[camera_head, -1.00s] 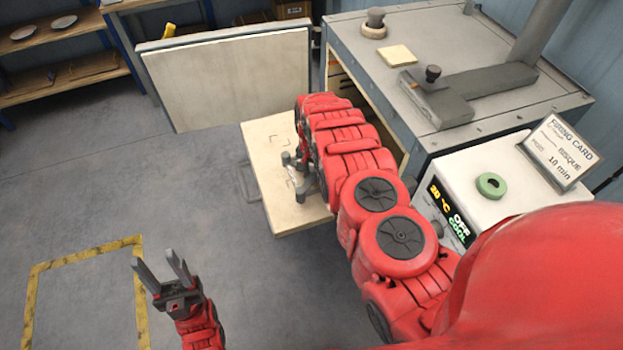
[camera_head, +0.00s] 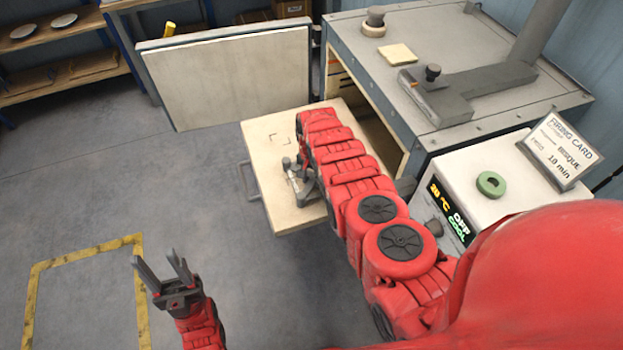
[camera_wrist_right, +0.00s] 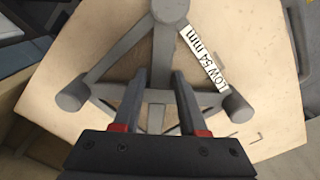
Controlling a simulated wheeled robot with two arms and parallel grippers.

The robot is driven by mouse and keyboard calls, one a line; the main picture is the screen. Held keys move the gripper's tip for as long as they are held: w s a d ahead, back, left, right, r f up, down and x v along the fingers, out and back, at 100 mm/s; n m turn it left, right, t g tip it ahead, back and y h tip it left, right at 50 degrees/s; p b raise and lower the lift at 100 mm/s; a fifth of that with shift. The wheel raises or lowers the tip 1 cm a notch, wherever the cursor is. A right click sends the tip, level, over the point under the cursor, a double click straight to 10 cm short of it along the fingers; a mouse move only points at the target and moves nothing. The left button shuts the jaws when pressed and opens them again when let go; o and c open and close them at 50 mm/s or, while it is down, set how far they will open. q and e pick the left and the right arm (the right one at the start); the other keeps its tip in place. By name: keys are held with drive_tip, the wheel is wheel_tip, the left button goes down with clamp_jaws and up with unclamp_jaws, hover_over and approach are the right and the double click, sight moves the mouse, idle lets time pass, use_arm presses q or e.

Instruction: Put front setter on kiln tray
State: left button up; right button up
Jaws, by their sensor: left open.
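The grey three-armed setter (camera_head: 296,184) is on the front part of the pale kiln tray (camera_head: 262,150), partly hidden by my right arm in the head view. In the right wrist view the setter (camera_wrist_right: 119,50) has round posts at its corners and a label reading "LOW 54 mm"; the tray (camera_wrist_right: 60,58) lies below it. My right gripper (camera_wrist_right: 158,78) is over the setter, its fingers apart on either side of a bar, with gaps visible. Whether the setter touches the tray is hard to tell. My left gripper (camera_head: 167,270) is open and empty above the floor.
The tray juts out of the kiln (camera_head: 420,75), whose door (camera_head: 230,75) is swung open to the left. Corner marks show on the tray. The floor at left is clear.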

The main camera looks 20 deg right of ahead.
drive_tip(key=shift+o, duration=0.9)
